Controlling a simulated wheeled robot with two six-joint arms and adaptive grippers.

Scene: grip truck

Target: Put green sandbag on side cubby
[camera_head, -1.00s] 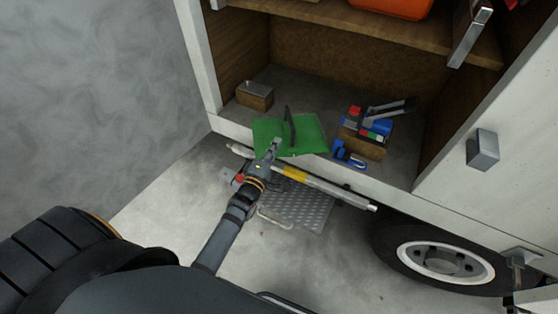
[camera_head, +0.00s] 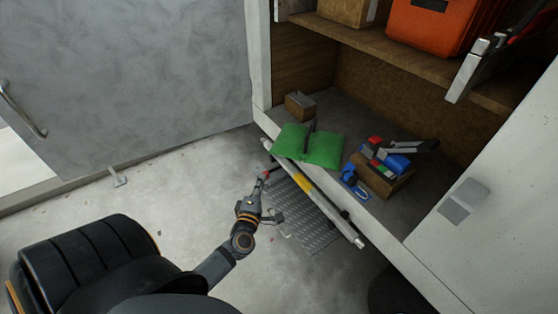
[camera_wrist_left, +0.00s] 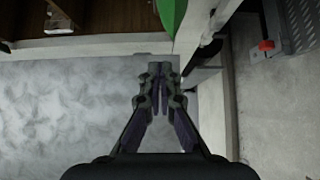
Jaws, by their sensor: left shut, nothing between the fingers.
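The green sandbag (camera_head: 322,150), with a dark strap standing up from its middle, lies on the floor of the truck's side cubby (camera_head: 340,102), close to the front edge. My left gripper (camera_head: 264,180) is outside the cubby, in front of and below the sandbag, apart from it. In the left wrist view, its fingers (camera_wrist_left: 159,68) are shut and empty. A corner of the sandbag (camera_wrist_left: 171,12) shows at the top of that view, beyond the fingertips. My right gripper is not in view.
A wooden block with blue and red tools (camera_head: 381,174) and a small wooden box (camera_head: 300,105) flank the sandbag. A bar (camera_head: 318,198) and metal step (camera_head: 300,225) sit below the cubby edge. An orange case (camera_head: 437,28) stands on the shelf above.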

